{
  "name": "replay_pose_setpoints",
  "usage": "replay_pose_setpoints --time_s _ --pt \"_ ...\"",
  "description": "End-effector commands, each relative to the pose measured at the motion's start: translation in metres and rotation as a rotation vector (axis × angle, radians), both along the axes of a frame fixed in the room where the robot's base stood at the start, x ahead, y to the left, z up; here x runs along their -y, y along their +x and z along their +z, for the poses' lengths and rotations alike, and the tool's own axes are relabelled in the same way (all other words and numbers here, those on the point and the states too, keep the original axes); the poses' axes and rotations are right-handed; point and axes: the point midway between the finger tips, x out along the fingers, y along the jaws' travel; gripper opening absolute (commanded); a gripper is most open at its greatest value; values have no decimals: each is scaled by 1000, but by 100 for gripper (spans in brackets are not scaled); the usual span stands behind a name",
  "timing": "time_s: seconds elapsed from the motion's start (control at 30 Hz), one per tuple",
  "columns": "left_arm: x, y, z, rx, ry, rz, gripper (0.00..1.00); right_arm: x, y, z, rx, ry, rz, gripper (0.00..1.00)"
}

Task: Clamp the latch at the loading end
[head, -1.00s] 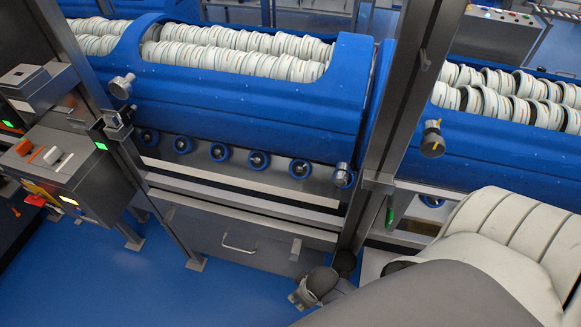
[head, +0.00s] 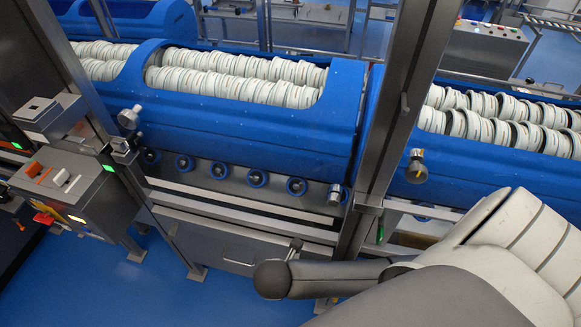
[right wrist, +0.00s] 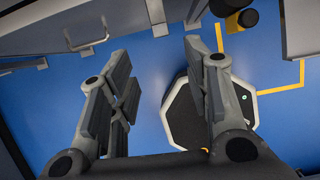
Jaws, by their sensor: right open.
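The blue tub carrier (head: 240,125) lies across the middle of the head view, loaded with rows of pale rings. A metal round-headed fitting (head: 129,117) sits at its left end and a smaller metal cylinder (head: 335,194) at its lower right corner. A dark knob with a yellow mark (head: 416,167) is on the neighbouring carrier. I cannot tell which fitting is the latch. My right arm reaches in from the right, below the carrier; its gripper is mostly hidden in the head view. In the right wrist view my right gripper (right wrist: 157,55) is open and empty above the floor. My left gripper is out of view.
Steel posts (head: 402,120) stand at the carrier's ends. A control box with orange and white switches (head: 60,182) is at the left. A drawer with a handle (head: 238,262) is below the carrier. Blue floor (head: 150,290) is clear at the lower left.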

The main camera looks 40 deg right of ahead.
Motion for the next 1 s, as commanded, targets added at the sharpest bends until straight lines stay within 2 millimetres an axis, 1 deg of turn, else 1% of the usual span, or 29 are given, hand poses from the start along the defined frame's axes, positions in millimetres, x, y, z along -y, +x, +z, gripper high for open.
replay_pose_setpoints --time_s 0.17,0.27,0.5,0.7,0.83,1.0 --pt "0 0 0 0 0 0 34 6 3 -10 -10 -23 33 45" --pt "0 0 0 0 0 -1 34 10 6 -23 -11 -23 29 45" --pt "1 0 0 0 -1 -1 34 22 16 -62 -10 -20 28 45" --pt "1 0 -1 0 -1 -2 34 29 23 -87 -8 -19 29 45" --pt "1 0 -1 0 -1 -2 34 32 26 -96 -8 -18 30 45" --pt "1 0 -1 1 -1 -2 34 33 27 -101 -7 -17 29 45"
